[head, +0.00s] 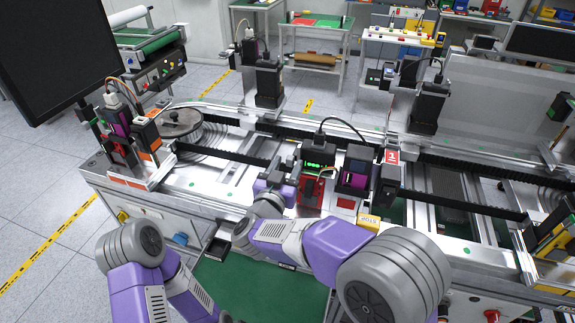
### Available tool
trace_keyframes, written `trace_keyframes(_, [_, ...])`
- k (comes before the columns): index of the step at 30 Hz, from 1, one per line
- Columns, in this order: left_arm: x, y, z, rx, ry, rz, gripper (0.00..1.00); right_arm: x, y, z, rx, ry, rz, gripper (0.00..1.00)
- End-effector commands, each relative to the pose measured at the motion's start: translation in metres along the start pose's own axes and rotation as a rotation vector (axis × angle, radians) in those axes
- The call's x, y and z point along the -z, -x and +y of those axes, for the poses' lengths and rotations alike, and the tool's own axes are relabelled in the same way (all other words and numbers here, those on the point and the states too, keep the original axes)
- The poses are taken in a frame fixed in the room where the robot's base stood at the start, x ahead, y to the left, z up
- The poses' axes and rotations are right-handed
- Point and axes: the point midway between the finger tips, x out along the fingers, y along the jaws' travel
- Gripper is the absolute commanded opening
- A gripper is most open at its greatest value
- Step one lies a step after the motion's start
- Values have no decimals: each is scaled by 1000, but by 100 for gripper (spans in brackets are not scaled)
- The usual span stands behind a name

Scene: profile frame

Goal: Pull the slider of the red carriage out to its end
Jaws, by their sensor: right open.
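A red carriage (311,190) sits on the machine's rail near the middle of the head view, below a black unit with a green-lit display (319,153). My right gripper (289,176) is open, just left of the red carriage and close to it. Whether a finger touches the carriage or its slider I cannot tell; the slider is too small to make out and partly hidden by the gripper. My left arm (132,244) bends at the lower left, and its gripper does not show.
A round metal disc (180,120) is at the left. A dark monitor (55,50) fills the upper left.

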Motion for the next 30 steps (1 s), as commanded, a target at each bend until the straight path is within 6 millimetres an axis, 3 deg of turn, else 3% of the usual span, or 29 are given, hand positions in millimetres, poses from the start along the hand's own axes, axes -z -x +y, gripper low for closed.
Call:
trace_keyframes(11, [0, 0, 0, 0, 0, 0, 43, 0, -8, 0, 2, 1, 0, 47])
trace_keyframes(20, [0, 0, 0, 0, 0, 0, 43, 0, -8, 0, 2, 0, 0, 2])
trace_keyframes(30, [0, 0, 0, 0, 0, 0, 43, 0, -6, -2, 6, 0, -1, 0])
